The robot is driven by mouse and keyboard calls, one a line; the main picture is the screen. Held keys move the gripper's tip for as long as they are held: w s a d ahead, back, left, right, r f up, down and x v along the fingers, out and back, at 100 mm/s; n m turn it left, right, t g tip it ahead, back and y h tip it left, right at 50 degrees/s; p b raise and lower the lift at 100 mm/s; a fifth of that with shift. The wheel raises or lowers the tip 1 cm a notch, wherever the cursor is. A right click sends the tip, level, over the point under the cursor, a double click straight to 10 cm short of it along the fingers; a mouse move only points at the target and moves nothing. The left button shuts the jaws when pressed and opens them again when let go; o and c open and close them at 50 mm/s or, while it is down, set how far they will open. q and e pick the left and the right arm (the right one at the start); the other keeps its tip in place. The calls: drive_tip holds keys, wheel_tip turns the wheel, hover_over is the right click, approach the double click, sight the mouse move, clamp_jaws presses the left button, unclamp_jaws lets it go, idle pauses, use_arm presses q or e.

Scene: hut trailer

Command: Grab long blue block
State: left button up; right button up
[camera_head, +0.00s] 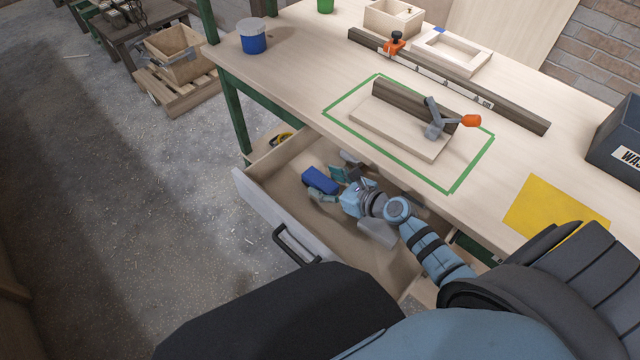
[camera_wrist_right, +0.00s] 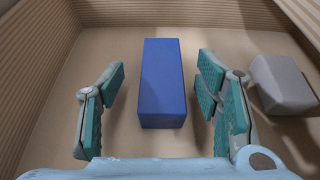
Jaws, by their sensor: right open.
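The long blue block (camera_head: 320,180) lies in the open drawer (camera_head: 345,232) under the workbench. In the right wrist view the blue block (camera_wrist_right: 162,82) lies on the drawer floor, its long side pointing away from me. My right gripper (camera_head: 338,184) reaches into the drawer and is open. In the right wrist view its teal-padded fingers (camera_wrist_right: 160,92) stand on either side of the block, with a gap on each side. I cannot tell how far above the floor the fingertips are. My left gripper is not in view.
A grey block (camera_wrist_right: 284,84) lies to the right of my right gripper in the drawer. The drawer walls surround the space. The workbench top (camera_head: 300,55) overhangs its rear. A wooden board with a clamp (camera_head: 437,118) and a yellow sheet (camera_head: 555,207) are on the bench.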

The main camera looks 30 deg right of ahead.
sight(315, 176)
drive_tip(key=x, duration=0.2)
drive_tip(key=b+x, duration=0.1)
drive_tip(key=x, duration=0.1)
drive_tip(key=shift+w+d+r, duration=0.1)
drive_tip(key=shift+w+r, duration=0.05)
drive_tip(key=shift+r, duration=0.1)
drive_tip(key=c, duration=1.3)
drive_tip(key=shift+o, duration=0.2)
drive_tip(key=shift+r, duration=0.15)
